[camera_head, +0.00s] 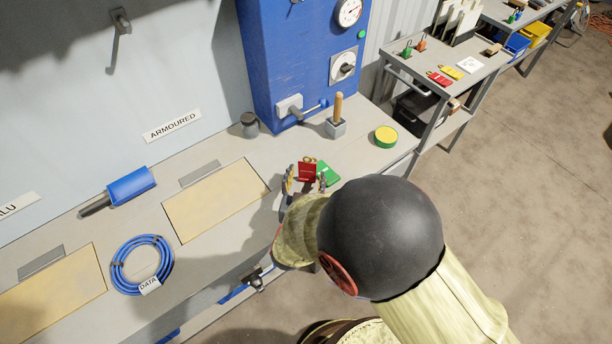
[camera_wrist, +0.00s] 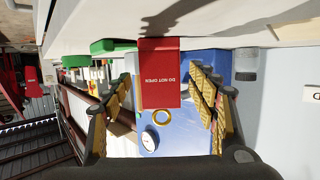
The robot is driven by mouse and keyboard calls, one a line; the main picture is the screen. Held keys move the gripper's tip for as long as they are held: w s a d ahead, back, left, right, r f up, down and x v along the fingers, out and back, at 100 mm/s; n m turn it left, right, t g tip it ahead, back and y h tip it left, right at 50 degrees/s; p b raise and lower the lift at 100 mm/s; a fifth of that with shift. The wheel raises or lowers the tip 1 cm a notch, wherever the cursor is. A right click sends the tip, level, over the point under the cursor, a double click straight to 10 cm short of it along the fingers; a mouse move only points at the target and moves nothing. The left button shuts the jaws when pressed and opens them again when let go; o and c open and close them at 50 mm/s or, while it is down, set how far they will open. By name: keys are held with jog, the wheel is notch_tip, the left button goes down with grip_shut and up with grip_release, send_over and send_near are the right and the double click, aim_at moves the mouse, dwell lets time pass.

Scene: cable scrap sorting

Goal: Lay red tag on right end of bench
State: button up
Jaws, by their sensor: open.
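The red tag (camera_head: 307,173), marked DO NOT OPEN, is at the right part of the bench (camera_head: 262,160). My gripper (camera_head: 305,180) is open, with one finger on each side of the tag. In the wrist view the red tag (camera_wrist: 160,72) shows between the open fingers of my gripper (camera_wrist: 162,85), with a gap at the right finger. Its yellow ring (camera_wrist: 163,116) shows there too. A green tag (camera_head: 328,173) lies on the bench just right of the red one. I cannot tell whether the red tag stands on the bench or leans.
A green-and-yellow tape roll (camera_head: 386,136) and a wooden-handled tool (camera_head: 337,115) stand behind on the bench. The blue cabinet (camera_head: 290,60) rises at the back. A blue cable coil (camera_head: 142,264) lies to the left. A side shelf (camera_head: 452,75) holds more tags.

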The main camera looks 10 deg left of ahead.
jog(key=p+v, duration=0.3)
jog(key=v, duration=0.8)
jog(key=shift+s+d+r, duration=0.1)
jog(key=shift+s+r, duration=0.05)
jog(key=shift+s, duration=0.2)
jog(key=w+a+r+m+g+y, duration=0.1)
jog(key=w+r+g+y, duration=0.25)
jog(key=w+r, duration=0.45)
jog(key=s+d+r+n+g, duration=0.1)
jog(key=d+r+g, duration=0.1)
jog(key=d+r, duration=0.6)
jog(key=s+d+r+g+h, duration=0.1)
jog(key=s+d+r, duration=0.3)
jog(key=s+d, duration=0.4)
jog(key=s+d+r+g+h, duration=0.2)
jog(key=s+d, duration=0.6)
jog(key=d, duration=0.7)
notch_tip(320, 180, up, 2)
jog(key=shift+d+r+m+h, duration=0.1)
jog(key=shift+d+m+h, duration=0.1)
jog(key=shift+m+h, duration=0.4)
jog(key=shift+s+g, duration=0.1)
jog(key=shift+g, duration=0.15)
jog(key=shift+c, duration=0.9)
